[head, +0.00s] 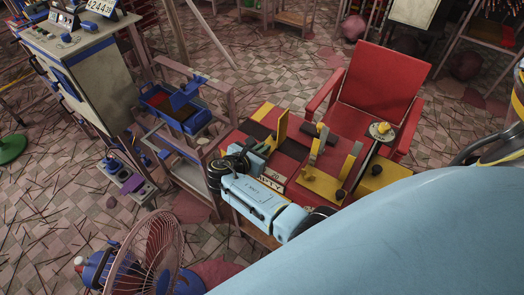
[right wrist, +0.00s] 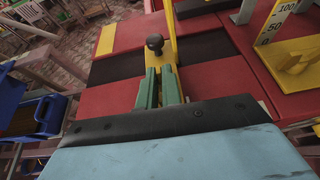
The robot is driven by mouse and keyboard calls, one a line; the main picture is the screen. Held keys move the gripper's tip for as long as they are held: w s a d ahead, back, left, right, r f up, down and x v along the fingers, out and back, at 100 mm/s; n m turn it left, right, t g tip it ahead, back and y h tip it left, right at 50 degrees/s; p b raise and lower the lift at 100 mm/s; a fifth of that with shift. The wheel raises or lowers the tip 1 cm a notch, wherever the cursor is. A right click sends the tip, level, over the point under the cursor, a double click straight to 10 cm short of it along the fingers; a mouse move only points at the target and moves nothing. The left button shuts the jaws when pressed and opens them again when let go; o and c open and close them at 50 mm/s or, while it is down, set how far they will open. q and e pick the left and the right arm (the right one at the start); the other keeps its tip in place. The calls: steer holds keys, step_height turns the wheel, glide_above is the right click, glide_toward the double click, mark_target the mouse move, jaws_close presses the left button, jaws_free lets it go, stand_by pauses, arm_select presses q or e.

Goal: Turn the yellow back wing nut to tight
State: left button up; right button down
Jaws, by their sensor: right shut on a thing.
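My right gripper (head: 263,146) reaches the yellow fixture at the left end of the red bench. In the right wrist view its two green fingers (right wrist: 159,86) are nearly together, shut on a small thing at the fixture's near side. That thing is mostly hidden by the fingers; by its place it appears to be the yellow back wing nut. The yellow fixture (right wrist: 160,36) has a tall thin upright (head: 282,126) and a black knob (right wrist: 155,43) just beyond the fingertips. The nut's turn angle cannot be seen. My left gripper is not in view.
A second yellow fixture (head: 319,187) with a numbered scale (right wrist: 275,22) stands to the right on the red bench (right wrist: 210,35). A red chair (head: 382,88) is behind. A blue bin (head: 172,110) is at left, and a fan (head: 148,255) stands at the lower left.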

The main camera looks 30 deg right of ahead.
steer(key=shift+w+f+m+g+h+b, duration=0.15)
steer(key=shift+m+g+h+b, duration=0.15)
steer(key=shift+m+g+b, duration=0.55)
steer(key=m+g+b, duration=0.6)
steer(key=g, duration=0.1)
steer(key=shift+m+g+y+b, duration=0.7)
steer(key=shift+m+g+b, duration=0.4)
steer(key=shift+b, duration=0.3)
steer(key=c, duration=1.6)
jaws_free()
steer(key=shift+r, duration=0.2)
